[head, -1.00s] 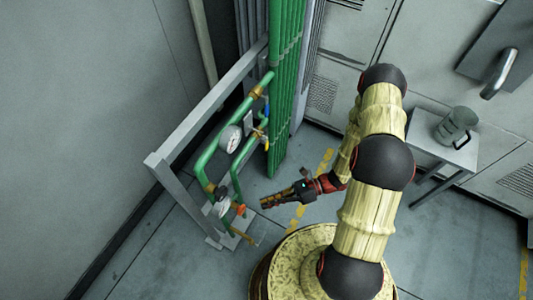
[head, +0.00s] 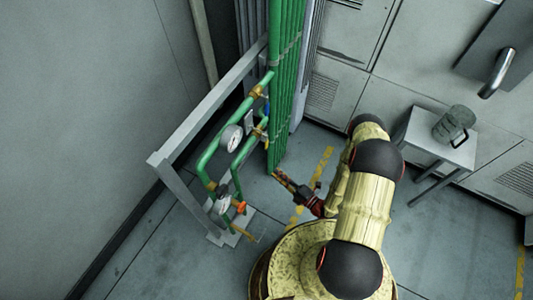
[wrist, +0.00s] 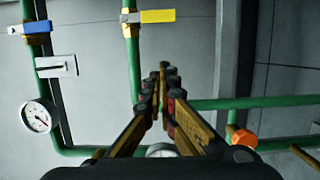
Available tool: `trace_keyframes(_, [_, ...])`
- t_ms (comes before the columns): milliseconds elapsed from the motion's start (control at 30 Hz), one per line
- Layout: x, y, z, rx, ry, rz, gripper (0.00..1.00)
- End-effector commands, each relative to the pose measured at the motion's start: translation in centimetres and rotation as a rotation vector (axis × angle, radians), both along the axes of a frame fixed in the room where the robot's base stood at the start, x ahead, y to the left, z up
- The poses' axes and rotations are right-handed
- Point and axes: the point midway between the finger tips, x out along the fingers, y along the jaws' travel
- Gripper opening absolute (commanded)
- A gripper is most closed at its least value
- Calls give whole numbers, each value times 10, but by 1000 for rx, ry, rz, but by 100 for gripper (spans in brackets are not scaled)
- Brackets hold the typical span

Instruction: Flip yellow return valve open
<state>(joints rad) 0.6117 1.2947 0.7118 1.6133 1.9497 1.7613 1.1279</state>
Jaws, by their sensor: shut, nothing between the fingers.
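The yellow valve handle (wrist: 158,16) is at the top of the wrist view, lying crosswise to its upright green pipe (wrist: 134,65). In the head view the yellow handle (head: 259,133) is small, on the pipe frame. My gripper (wrist: 163,70) is shut and empty, with its fingers below the yellow handle in the wrist picture and apart from it. In the head view my gripper (head: 277,173) points up and left, to the right of the pipes. The handle's far side is hidden.
A blue-handled valve (wrist: 30,27) is left of the yellow one. Below it are a white tag (wrist: 56,66) and a gauge (wrist: 39,116). An orange knob (wrist: 245,143) is lower right. A grey frame (head: 210,105) surrounds the pipes. A small table (head: 440,143) holds a jug (head: 455,122).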

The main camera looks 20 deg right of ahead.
Motion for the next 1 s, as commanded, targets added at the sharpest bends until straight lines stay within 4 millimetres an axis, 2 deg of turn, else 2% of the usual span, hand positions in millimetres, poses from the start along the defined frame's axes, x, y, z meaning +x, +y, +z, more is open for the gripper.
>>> trace_keyframes(467, [6,4,0,0,1,5,0])
trace_keyframes(667, [25,18,-1,0,1,9,0])
trace_keyframes(1000, [68,43,0,-2,-1,8,0])
